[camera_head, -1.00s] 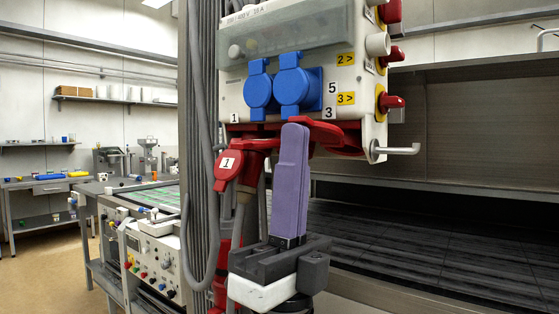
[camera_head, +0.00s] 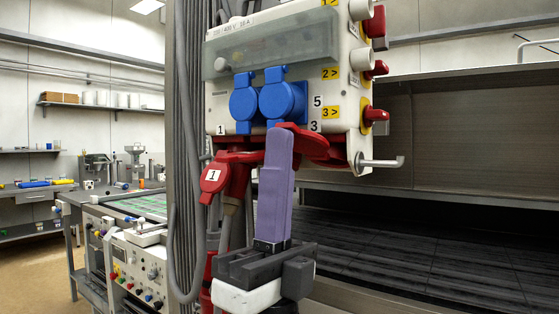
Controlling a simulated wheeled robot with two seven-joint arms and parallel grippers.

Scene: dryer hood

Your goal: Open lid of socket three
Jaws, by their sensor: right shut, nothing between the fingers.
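The white socket box (camera_head: 345,100) hangs on a column at the upper middle. Two blue round socket lids (camera_head: 283,99) are shut on its front, with labels 5 and 3 to their right. Red sockets hang at its underside; the one under label 3 has a red lid (camera_head: 312,143). My right gripper (camera_head: 276,135) points up from below with long purple fingers pressed together, empty. Its tips are at the box's lower edge, just left of the red lid under label 3, partly covering it; contact cannot be told. My left gripper is not in view.
Red switches (camera_head: 375,115) and a metal hook handle (camera_head: 385,162) stick out from the box's right side. Grey cables (camera_head: 186,240) run down its left. A dark slatted bench (camera_head: 420,250) lies to the right, and a control panel (camera_head: 145,268) to the left.

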